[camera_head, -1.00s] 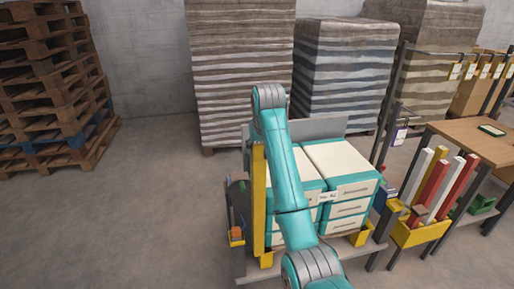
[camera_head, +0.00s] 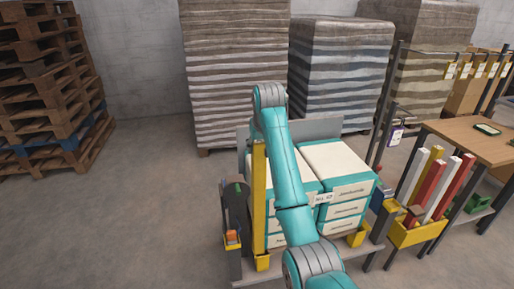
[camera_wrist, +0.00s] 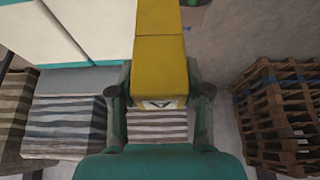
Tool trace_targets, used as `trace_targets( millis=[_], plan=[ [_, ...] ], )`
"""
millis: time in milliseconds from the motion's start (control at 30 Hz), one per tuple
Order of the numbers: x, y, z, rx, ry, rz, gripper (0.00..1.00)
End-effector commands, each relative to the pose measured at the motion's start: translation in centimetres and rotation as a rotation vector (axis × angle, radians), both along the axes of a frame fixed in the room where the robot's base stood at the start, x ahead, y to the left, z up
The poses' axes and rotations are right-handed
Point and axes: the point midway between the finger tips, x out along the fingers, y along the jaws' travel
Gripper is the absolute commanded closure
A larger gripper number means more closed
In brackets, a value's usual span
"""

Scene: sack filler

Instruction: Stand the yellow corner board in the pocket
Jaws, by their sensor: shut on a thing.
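The yellow corner board (camera_head: 259,200) is upright at the front left of the stack of teal and cream sacks (camera_head: 336,158). My gripper (camera_wrist: 160,92) is shut on its upper part in the wrist view, with a finger on each side; the board (camera_wrist: 160,52) carries a dark triangular mark on a pale label. In the head view my arm hides the gripper. A yellow pocket (camera_head: 262,263) is at the front left corner of the platform, at the board's lower end. I cannot tell whether that end is inside it or just above.
A second yellow pocket (camera_head: 357,239) is at the platform's front right. A dark post with a small orange-filled holder (camera_head: 232,238) stands close left of the board. A yellow bin (camera_head: 418,234) with several coloured boards and a wooden table (camera_head: 470,140) are right. Floor at left is clear.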

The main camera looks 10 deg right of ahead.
Motion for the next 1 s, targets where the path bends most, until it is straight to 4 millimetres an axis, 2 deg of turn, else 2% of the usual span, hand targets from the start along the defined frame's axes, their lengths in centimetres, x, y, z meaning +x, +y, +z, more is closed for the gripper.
trace_targets(
  millis=[533,1000],
  plan=[
    [2.2,-2.3,-0.3,0.001,-0.001,0.0,0.93],
    [2.4,-2.5,-0.6,0.0,0.0,0.001,0.93]
  ],
)
